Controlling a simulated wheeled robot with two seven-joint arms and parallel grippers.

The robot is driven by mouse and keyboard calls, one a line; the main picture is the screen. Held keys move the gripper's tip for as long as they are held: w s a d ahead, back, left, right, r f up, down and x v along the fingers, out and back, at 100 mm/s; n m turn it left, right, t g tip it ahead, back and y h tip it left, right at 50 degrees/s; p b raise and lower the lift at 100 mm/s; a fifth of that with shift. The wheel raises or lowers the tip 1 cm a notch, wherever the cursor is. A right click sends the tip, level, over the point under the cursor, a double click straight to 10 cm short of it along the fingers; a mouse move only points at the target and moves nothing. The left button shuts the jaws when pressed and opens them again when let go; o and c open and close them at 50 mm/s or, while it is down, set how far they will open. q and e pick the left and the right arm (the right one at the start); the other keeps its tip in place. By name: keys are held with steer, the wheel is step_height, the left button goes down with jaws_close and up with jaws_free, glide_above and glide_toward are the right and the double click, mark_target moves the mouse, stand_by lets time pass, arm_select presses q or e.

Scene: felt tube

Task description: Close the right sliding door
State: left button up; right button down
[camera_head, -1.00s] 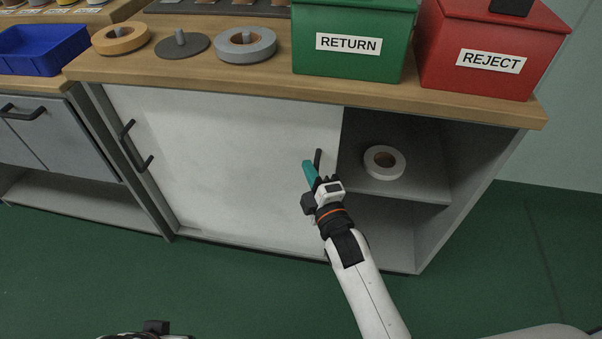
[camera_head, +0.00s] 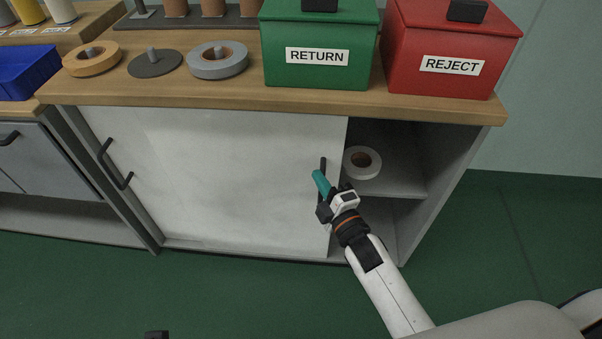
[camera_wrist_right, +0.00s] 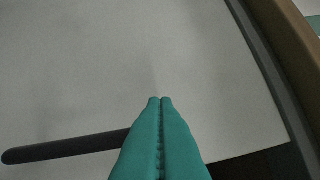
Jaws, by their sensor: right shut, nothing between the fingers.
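The right sliding door is a pale panel (camera_head: 235,190) in the head view, standing partly across the cabinet front. Its dark upright handle (camera_head: 323,164) is near its right edge. Right of that edge the cabinet is open. My right gripper (camera_head: 317,174) is shut and empty, its teal fingers at the left side of the handle. In the wrist view the shut fingertips (camera_wrist_right: 160,99) are over the door face, and the handle (camera_wrist_right: 65,148) runs to the fingers, which hide its other end. Contact is not clear. My left gripper's fingers are not seen.
A white tape roll (camera_head: 362,162) lies on the shelf inside the opening. Another dark handle (camera_head: 114,165) is at the cabinet's left. Green RETURN (camera_head: 318,75) and red REJECT (camera_head: 440,82) bins stand on the wooden top. The green floor in front is clear.

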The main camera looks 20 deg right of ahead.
arm_select(q)
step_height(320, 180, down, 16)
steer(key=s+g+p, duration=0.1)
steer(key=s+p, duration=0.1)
steer(key=p, duration=0.2)
arm_select(e)
steer(key=s+d, duration=0.4)
steer(key=d, duration=0.9)
steer(key=s+d, duration=0.5)
steer(key=d, duration=0.8)
steer(key=shift+s+d, duration=0.2)
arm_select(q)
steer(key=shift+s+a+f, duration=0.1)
